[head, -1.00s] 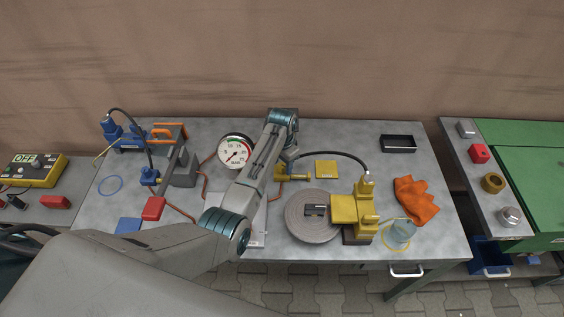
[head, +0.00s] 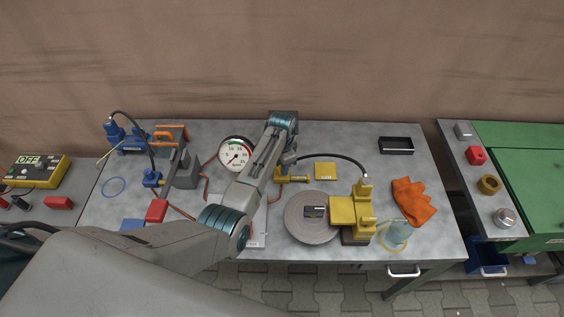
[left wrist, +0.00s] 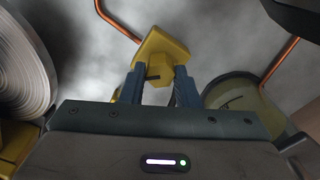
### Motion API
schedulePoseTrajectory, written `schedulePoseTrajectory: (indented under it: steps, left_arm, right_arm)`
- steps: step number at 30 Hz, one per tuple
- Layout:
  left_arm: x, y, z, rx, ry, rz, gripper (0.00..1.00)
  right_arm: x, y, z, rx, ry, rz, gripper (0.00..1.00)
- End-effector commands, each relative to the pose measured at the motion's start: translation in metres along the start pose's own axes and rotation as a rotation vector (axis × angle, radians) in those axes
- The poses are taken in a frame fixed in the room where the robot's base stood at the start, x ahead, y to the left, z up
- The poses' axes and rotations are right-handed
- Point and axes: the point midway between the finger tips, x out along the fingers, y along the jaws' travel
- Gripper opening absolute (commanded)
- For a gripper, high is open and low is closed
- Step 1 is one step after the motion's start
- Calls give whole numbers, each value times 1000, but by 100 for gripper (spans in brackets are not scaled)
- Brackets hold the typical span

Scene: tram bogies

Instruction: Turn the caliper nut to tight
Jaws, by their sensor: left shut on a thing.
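My left gripper (left wrist: 158,88) is shut on a yellow block-like piece (left wrist: 162,55) with angled faces, apparently the caliper nut. One finger is on each side of it in the left wrist view. In the head view my left arm hides the fingertips; a yellow fitting (head: 293,179) shows just right of my wrist. A black hose runs from near it to the yellow caliper (head: 344,210) at the edge of the round grey disc (head: 300,228). The disc also shows at the left in the wrist view (left wrist: 22,62). My right gripper is not in view.
A round gauge (head: 236,154) stands left of my arm. A blue pump (head: 131,140) and a red-ended lever (head: 157,210) are further left. Orange gloves (head: 412,202) and a glass jar (head: 397,233) are right of the caliper. The bench's back right is mostly clear.

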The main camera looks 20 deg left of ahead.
Motion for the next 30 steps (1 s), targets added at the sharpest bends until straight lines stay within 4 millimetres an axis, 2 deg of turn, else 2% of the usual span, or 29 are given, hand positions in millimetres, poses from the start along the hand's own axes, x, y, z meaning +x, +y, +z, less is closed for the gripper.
schedulePoseTrajectory:
  steps: [1, 12, 21, 30]
  left_arm:
    - [-5, 0, 0, 42, -1, 0, 5]
    - [-4, 0, 0, 390, 0, 0, 5]
    - [-3, 0, 0, 620, 0, -1, 5]
    - [-2, 0, 0, 750, 1, -2, 5]
  right_arm:
    - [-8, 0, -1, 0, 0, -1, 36]
    - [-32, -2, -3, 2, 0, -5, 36]
    - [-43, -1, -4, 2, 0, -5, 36]
    - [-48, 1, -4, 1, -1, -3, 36]
